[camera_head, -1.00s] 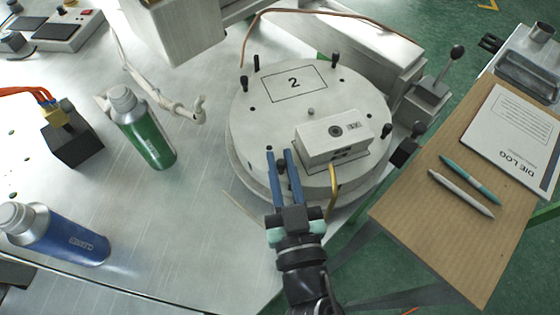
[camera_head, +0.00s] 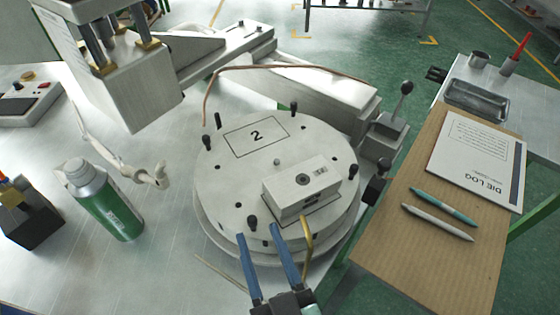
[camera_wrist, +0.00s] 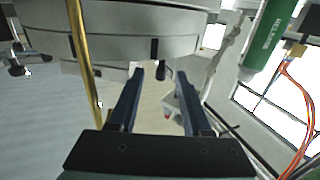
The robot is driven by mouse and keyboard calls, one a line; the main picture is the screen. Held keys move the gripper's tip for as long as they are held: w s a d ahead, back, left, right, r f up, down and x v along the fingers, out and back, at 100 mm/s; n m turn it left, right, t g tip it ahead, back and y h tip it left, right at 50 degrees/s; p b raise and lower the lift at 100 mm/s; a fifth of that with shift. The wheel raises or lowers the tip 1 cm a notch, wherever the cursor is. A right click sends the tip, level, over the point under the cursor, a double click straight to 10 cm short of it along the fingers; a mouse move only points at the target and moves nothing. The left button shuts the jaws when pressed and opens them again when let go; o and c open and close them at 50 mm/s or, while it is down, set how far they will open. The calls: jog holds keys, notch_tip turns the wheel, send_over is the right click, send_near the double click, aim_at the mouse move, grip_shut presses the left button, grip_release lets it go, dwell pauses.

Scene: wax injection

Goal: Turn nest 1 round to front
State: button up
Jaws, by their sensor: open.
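The round grey turntable (camera_head: 225,190) has a framed label "2" (camera_head: 257,135) on its far left part. No "1" label is readable. A pale metal block (camera_head: 302,188) with a dark round hole sits on the front right part. Black pegs stand around the rim; one front peg (camera_head: 252,222) is just beyond my fingertips. My gripper (camera_head: 257,231) is open and empty at the turntable's front edge, its blue fingers apart. In the wrist view, the turntable's side (camera_wrist: 135,48) is above the fingers (camera_wrist: 160,72), and a dark peg (camera_wrist: 166,74) hangs between their tips.
A bent brass rod (camera_head: 307,245) stands close right of my fingers. A lever unit (camera_head: 385,135) and wooden board (camera_head: 385,240) with pens and a log are at right. A green bottle (camera_head: 105,200) stands at left. A press head (camera_head: 130,90) overhangs behind.

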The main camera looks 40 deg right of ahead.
jog(key=b+v, duration=0.1)
jog(key=v, duration=0.8)
jog(key=shift+r, duration=0.1)
